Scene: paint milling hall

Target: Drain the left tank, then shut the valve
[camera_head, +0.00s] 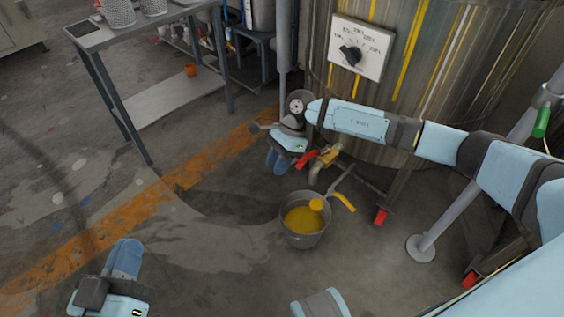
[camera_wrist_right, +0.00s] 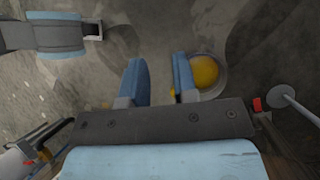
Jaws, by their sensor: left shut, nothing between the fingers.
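A large paint-streaked metal tank (camera_head: 470,60) stands at the upper right of the head view. A brass tap (camera_head: 328,160) with a red handle (camera_head: 306,159) sits low on it. A grey bucket (camera_head: 304,238) holding yellow paint (camera_head: 302,220) stands on the floor below. A brighter yellow spot shows at the paint's right side; I cannot tell if it is a stream. My right gripper (camera_head: 278,160) is open beside the red handle, apart from it; its spread fingers (camera_wrist_right: 158,82) show in the right wrist view. My left gripper (camera_head: 123,258) is shut and empty at lower left.
A dial panel (camera_head: 357,48) with a black knob is on the tank. A yellow curved piece (camera_head: 344,202) is beside the bucket. A grey post (camera_head: 440,222) stands right. A metal table (camera_head: 132,38) is at upper left. The floor at left is clear.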

